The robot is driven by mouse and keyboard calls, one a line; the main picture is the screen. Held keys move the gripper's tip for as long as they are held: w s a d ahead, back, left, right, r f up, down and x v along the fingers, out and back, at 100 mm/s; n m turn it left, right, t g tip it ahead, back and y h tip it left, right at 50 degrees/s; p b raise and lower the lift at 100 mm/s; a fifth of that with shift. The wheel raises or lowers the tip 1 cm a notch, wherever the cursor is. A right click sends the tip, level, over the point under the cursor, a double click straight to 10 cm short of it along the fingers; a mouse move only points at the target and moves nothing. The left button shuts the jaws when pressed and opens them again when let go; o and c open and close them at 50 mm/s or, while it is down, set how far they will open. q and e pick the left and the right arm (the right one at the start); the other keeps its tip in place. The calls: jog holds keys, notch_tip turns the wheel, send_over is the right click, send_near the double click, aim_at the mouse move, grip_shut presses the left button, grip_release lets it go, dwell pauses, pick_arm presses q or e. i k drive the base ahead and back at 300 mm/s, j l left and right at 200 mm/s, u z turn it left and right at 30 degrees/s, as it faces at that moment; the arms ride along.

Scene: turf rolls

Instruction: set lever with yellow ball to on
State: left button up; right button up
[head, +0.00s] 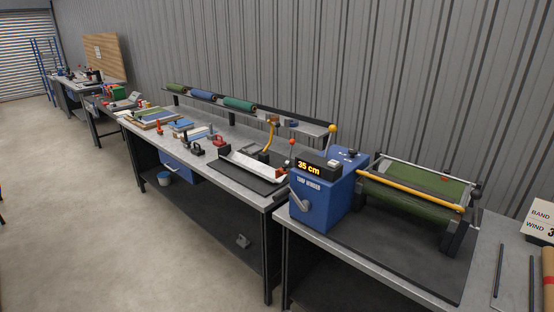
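A lever topped by a yellow ball (332,129) stands up at the back of the blue turf winder (318,205) on the near bench. Its lower shaft is partly hidden behind the winder's housing. Any on or off marking is too small to read. The winder's display (309,168) reads "35 cm", and a crank handle sits on its front face. Neither of my grippers is in view.
A red-ball lever (292,142) stands just left of the winder. Right of it, a yellow bar (412,189) crosses a green turf roll (425,205). Thin rods (499,270) and a sign (540,217) lie right. Concrete floor (110,220) is open at left.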

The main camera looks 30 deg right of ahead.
aim_at(332, 129)
jog(key=z, duration=1.3)
